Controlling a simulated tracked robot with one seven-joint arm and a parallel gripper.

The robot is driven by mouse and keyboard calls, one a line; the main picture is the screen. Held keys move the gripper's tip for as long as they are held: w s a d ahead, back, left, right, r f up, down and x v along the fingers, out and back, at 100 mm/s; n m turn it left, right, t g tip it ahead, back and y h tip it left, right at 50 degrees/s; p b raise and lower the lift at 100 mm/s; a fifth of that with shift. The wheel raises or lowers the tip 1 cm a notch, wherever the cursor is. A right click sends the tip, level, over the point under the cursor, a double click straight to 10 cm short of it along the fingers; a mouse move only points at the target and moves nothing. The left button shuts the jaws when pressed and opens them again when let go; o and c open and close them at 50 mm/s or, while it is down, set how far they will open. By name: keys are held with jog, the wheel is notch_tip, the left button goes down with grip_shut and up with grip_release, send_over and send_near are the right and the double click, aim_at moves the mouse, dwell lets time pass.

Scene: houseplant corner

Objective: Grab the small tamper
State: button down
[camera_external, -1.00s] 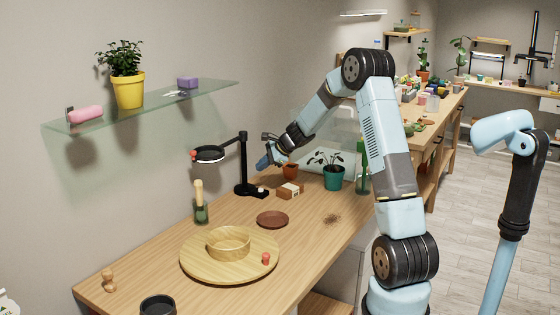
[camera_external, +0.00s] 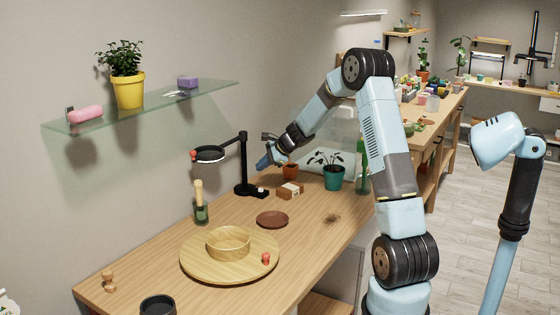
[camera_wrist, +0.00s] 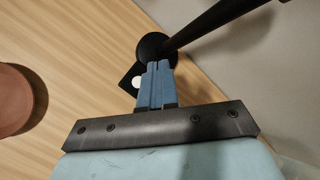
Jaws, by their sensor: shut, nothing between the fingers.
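The tamper does not show in the wrist view.
A glass shelf (camera_external: 150,108) hangs above.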

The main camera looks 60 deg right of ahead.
jog(key=c, duration=1.8)
grip_release()
jog(key=o, duration=1.1)
jog(key=shift+c, duration=0.2)
